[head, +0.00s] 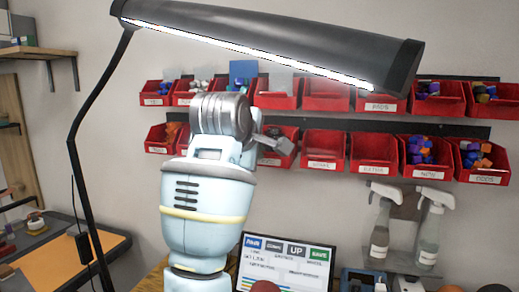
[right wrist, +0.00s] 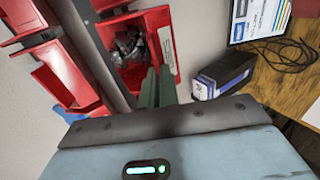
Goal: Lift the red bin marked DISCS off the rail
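Red bins with small white labels hang in two rows on dark wall rails; I cannot read DISCS for certain on any. My right gripper (head: 284,143) is raised at the lower row, in front of a red bin (head: 268,161) partly hidden by it. In the right wrist view a red bin (right wrist: 132,78) holds grey metal-looking parts, and its label is unreadable. The two dark green fingers of my right gripper (right wrist: 158,86) stand close together at this bin's front wall. I cannot tell whether they grip the wall. My left gripper is out of view.
A long black lamp (head: 270,45) hangs across the top. Neighbouring bins (head: 322,150) sit close on the right. Below are a screen (head: 285,262), spray bottles (head: 430,235) on a grey holder, and a dark blue-and-white box (right wrist: 222,75).

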